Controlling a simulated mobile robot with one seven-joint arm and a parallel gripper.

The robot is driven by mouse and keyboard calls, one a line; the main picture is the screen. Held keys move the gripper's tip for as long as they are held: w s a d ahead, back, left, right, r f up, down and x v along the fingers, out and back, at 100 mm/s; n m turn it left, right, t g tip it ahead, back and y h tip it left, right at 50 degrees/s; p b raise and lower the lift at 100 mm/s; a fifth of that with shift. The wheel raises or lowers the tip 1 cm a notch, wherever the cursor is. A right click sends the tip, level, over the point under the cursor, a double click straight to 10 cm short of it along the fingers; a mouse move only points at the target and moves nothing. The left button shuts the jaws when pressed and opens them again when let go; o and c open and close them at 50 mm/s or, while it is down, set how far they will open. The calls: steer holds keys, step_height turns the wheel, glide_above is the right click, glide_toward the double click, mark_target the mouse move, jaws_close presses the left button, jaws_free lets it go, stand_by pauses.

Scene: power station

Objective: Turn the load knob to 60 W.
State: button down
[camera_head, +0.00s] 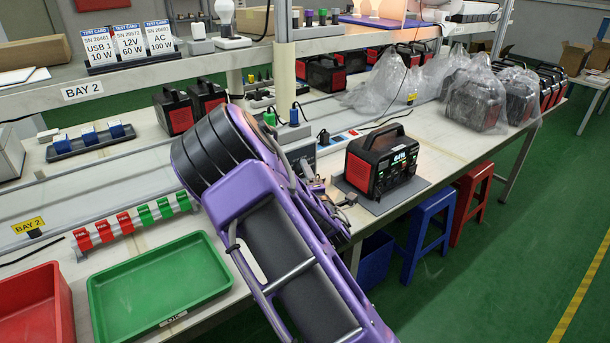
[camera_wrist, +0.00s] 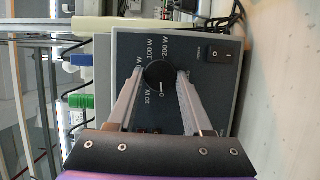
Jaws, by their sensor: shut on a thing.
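In the wrist view the load knob (camera_wrist: 158,75) is a round black dial on a dark grey panel (camera_wrist: 206,88). Its white pointer line is toward the 0 mark. The marks 10 W, 100 W and 200 W are readable around it; the mark between 10 W and 100 W is partly covered by a finger. My gripper (camera_wrist: 160,74) has one finger on each side of the knob and is shut on it. A black rocker switch (camera_wrist: 221,54) sits at the panel's upper right. In the head view my purple arm hides the fingertips and the knob.
A black and red power station (camera_head: 382,162) with a lit display stands on a grey mat right of my arm. A green tray (camera_head: 160,285) and red bin (camera_head: 36,305) lie at front left. Red and green FAIL/PASS tags (camera_head: 125,222) stand behind the tray. Bagged units (camera_head: 475,100) stand farther right.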

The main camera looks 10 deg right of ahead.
steer(key=shift+r, duration=0.1)
steer(key=m+g+y+p, duration=0.2)
steer(key=m+p, duration=0.1)
steer(key=m, duration=0.2)
steer(key=m+g+y+p, duration=0.2)
steer(key=m+p, duration=0.2)
steer(key=m, duration=0.2)
steer(key=d+m+g+y+p, duration=0.1)
steer(key=m+g+y+p, duration=0.1)
steer(key=m, duration=0.4)
steer(key=shift+w+d+r+y+p, duration=0.1)
steer(key=shift+w+r+y+p, duration=0.4)
steer(key=shift+p, duration=0.65)
steer(key=shift+s+f+y, duration=0.2)
steer(key=shift+y, duration=0.1)
steer(key=shift+c, duration=1.6)
jaws_free()
